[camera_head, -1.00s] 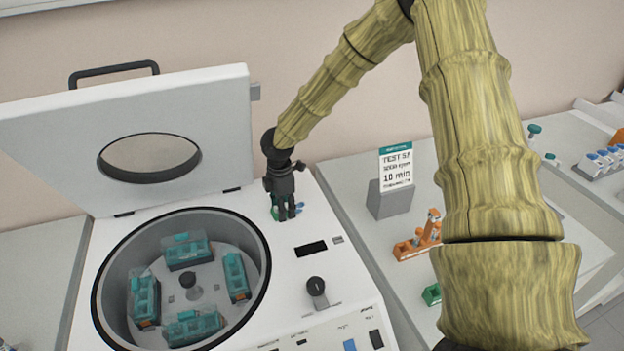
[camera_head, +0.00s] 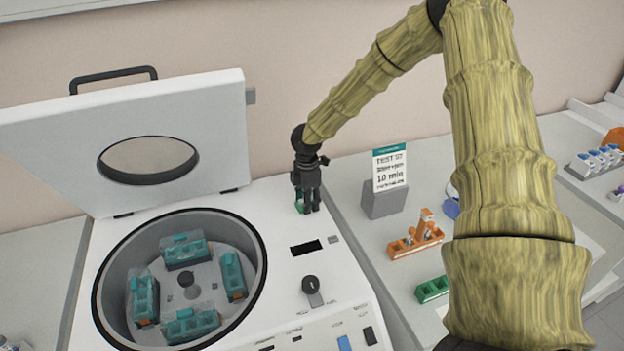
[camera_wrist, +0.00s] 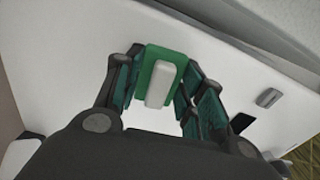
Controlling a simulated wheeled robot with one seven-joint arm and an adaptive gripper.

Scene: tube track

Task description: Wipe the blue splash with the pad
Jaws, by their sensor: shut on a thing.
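My gripper (camera_head: 307,207) is over the white top deck of the centrifuge (camera_head: 272,222), right of its round bowl and near the back right edge. It is shut on the pad, a green block (camera_wrist: 150,66) with a white handle (camera_wrist: 159,84) between the fingers. In the head view, a bit of the pad's green (camera_head: 299,203) shows beside the fingers, low at the deck. Whether it presses on the surface I cannot tell. No blue splash shows on the deck in either current view; any part under the pad is hidden.
The centrifuge's lid (camera_head: 200,130) stands open behind the bowl. A dark display (camera_head: 306,247) and a knob (camera_head: 311,285) lie in front of my gripper. On the right bench stand a sign (camera_head: 387,185), an orange rack (camera_head: 415,242) and a green rack (camera_head: 432,289).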

